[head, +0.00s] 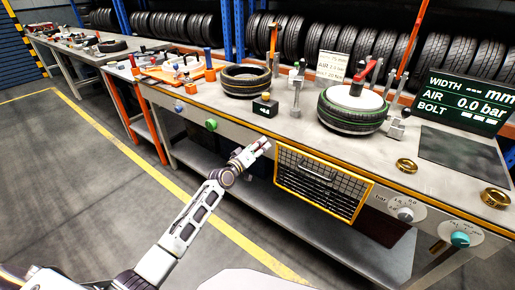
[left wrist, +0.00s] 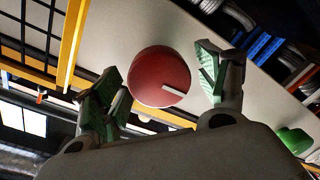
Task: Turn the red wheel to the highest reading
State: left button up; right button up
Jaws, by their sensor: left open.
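The red wheel (left wrist: 160,77) is a round red knob with a white pointer line towards its lower right in the left wrist view. It sits on the pale front panel (left wrist: 118,30). My left gripper (left wrist: 158,72) is open, with one green-padded finger on each side of the wheel. A gap shows between the wheel and the right finger; the left finger looks closer, and I cannot tell whether it touches. In the head view my left gripper (head: 263,146) is at the bench's front face and the red wheel is not visible there. I see no scale around the wheel. My right gripper is not in view.
A yellow-framed mesh cage (head: 320,182) is just right of the left gripper. A green knob (head: 210,125) and a blue knob (head: 178,108) are to its left. A grey knob (head: 405,214) and a teal knob (head: 460,239) are farther right. A tyre (head: 352,120) lies on the bench.

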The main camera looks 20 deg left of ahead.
pick_arm(q)
jog(key=shift+s, duration=0.1)
jog(key=v, duration=1.1)
jog(key=shift+s+a, duration=0.15)
jog(key=shift+s, duration=0.2)
dwell(0.4)
dwell(0.5)
